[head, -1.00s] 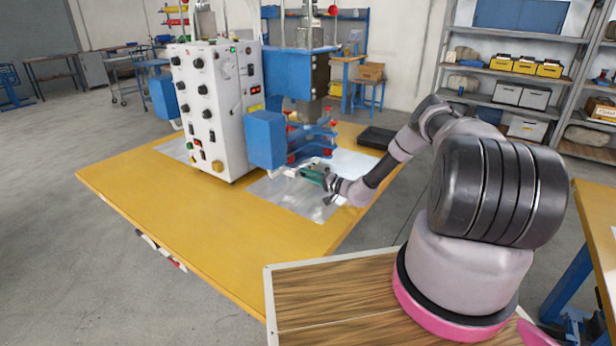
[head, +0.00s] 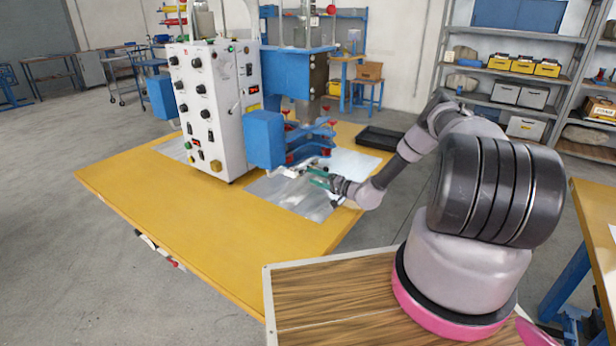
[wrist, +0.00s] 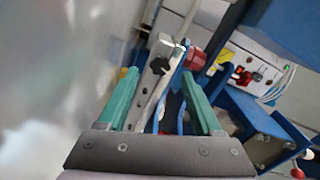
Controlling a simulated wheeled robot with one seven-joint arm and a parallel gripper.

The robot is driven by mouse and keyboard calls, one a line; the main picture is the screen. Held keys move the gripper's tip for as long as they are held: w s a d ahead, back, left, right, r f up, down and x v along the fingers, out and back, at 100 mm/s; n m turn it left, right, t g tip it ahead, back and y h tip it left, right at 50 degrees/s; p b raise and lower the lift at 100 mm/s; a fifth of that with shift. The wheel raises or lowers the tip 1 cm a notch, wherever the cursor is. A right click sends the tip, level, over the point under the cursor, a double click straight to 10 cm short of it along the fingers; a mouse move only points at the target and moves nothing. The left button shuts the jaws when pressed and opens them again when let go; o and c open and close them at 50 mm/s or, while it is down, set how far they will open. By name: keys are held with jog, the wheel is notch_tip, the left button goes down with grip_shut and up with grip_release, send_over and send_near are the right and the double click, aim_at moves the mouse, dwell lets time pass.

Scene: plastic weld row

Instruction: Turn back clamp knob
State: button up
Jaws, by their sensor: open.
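A small black clamp knob (wrist: 160,66) sits on a silver bar (wrist: 152,92) in the wrist view. My gripper (wrist: 160,76) has two green fingers, open, one on each side of the bar and knob in the picture. I see no finger touching the knob. In the head view my gripper (head: 316,177) is over the metal plate, in front of the blue clamp arms (head: 312,147) of the welding machine. The knob is too small to make out there.
A red knob (wrist: 195,58) and blue machine parts are close to the right finger. The white control cabinet (head: 213,108) and blue box (head: 264,139) stand left of my gripper. A black tray (head: 381,138) lies behind my arm. The front of the yellow table (head: 200,225) is clear.

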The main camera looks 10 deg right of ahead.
jog(key=v, duration=0.7)
jog(key=shift+s+d, duration=0.15)
jog(key=shift+r, duration=0.15)
jog(key=s+a+r+n+g+h, duration=0.1)
jog(key=s+a+r+n+g, duration=0.2)
jog(key=r, duration=0.8)
jog(key=s+a+r+n+g+h, duration=0.15)
jog(key=s+r+g, duration=0.35)
jog(key=r, duration=0.7)
jog(key=s+a+r+n+g, duration=0.25)
jog(key=s+r, duration=0.25)
jog(key=r, duration=0.6)
jog(key=s+d+r+m+t+h, duration=0.2)
jog(key=s+r+m+h, duration=0.1)
jog(key=s+r, duration=0.6)
jog(key=s+d+r+m+t+h, duration=0.2)
jog(key=s+r+h, duration=0.3)
jog(key=s, duration=1.2)
notch_tip(320, 180, up, 4)
jog(key=shift+s+d+r+m+t, duration=0.15)
jog(key=shift+s+d+m+t, duration=0.05)
jog(key=shift+d+m+t, duration=0.25)
jog(key=shift+a, duration=0.1)
